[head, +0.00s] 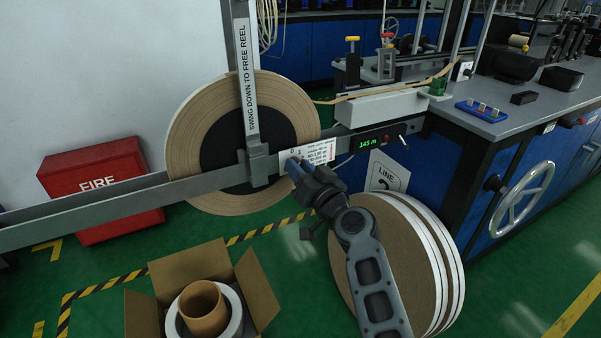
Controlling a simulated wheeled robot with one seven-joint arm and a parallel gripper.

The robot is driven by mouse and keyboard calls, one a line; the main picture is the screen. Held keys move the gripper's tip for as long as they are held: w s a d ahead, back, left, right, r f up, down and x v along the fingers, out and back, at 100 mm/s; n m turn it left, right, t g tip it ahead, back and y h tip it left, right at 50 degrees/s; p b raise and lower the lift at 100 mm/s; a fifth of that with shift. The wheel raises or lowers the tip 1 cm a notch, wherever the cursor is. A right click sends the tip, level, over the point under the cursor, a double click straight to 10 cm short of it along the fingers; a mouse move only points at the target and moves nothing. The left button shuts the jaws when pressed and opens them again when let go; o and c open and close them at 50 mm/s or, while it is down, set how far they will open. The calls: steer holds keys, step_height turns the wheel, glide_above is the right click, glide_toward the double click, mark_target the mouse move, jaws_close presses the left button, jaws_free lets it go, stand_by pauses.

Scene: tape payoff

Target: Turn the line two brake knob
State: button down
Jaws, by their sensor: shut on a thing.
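My gripper (294,166) is at the white printed label plate (320,151) on the grey rail, just right of the reel's upright arm. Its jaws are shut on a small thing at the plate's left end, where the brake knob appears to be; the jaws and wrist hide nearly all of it. The knob's turn position cannot be read. The large tan tape reel (187,149) hangs behind the rail. A green display (371,143) reads about 145 m.
A grey upright arm (247,82) marked "SWING DOWN TO FREE REEL" stands close left of my gripper. Large spare reels (428,262) stand beside my forearm. An open cardboard box (258,290) is on the floor. A handwheel (524,193) is at the right.

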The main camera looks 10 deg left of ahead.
steer(key=m+p, duration=0.1)
steer(key=m, duration=0.9)
steer(key=m+p, duration=0.2)
steer(key=m, duration=0.9)
steer(key=shift+d+f, duration=0.1)
steer(key=shift+f, duration=0.1)
steer(key=shift+m+h, duration=0.3)
steer(key=c, duration=0.8)
jaws_free()
steer(key=shift+c, duration=0.2)
steer(key=p+v, duration=0.2)
steer(key=v, duration=0.5)
steer(key=shift+s+d, duration=0.15)
steer(key=shift+s, duration=0.25)
steer(key=shift+f, duration=0.1)
